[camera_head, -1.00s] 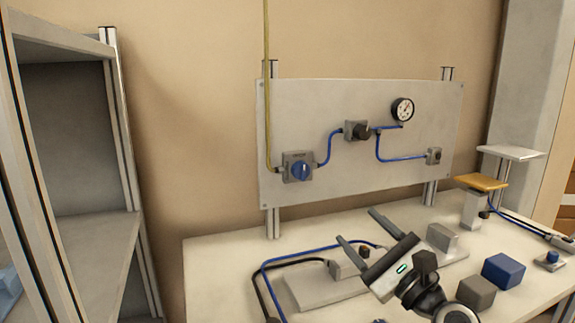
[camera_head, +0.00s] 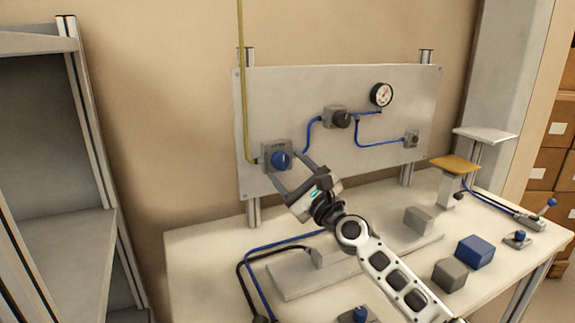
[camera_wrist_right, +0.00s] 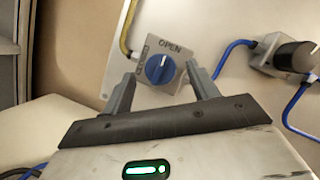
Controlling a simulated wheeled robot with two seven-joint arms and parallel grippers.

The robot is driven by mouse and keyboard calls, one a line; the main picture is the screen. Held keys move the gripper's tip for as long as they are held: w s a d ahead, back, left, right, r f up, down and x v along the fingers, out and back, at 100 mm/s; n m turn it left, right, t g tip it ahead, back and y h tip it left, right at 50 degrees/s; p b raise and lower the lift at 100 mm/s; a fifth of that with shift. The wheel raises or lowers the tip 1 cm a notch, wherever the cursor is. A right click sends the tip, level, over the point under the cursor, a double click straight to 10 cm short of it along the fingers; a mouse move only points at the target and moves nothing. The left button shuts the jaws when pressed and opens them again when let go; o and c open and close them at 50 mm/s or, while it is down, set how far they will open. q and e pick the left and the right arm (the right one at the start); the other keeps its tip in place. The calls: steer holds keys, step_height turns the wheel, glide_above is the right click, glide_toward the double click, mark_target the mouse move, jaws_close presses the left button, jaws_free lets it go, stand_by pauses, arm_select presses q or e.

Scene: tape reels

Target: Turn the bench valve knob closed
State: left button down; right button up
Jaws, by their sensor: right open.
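The valve (camera_head: 277,156) is a grey square block with a round blue knob (camera_head: 281,160), mounted at the lower left of the upright grey panel (camera_head: 290,100). In the right wrist view the blue knob (camera_wrist_right: 160,68) carries a white mark, and the plate (camera_wrist_right: 177,47) reads "OPEN" along its top, with smaller lettering on its left side. My right gripper (camera_head: 287,168) is open and empty, just in front of the valve. In the right wrist view its fingers (camera_wrist_right: 160,85) stand either side of the knob, apparently short of it. My left gripper is out of view.
A black knob (camera_head: 341,119) and a pressure gauge (camera_head: 381,94) sit farther right on the panel, joined by blue hoses. The bench (camera_head: 205,255) below carries a grey fixture, a blue block (camera_head: 475,251) and a grey block (camera_head: 449,274). A shelf stands at left.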

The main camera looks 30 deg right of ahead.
steer(key=shift+w+a+r, duration=0.1)
steer(key=shift+w+r, duration=0.1)
steer(key=shift+w, duration=0.4)
steer(key=c, duration=1)
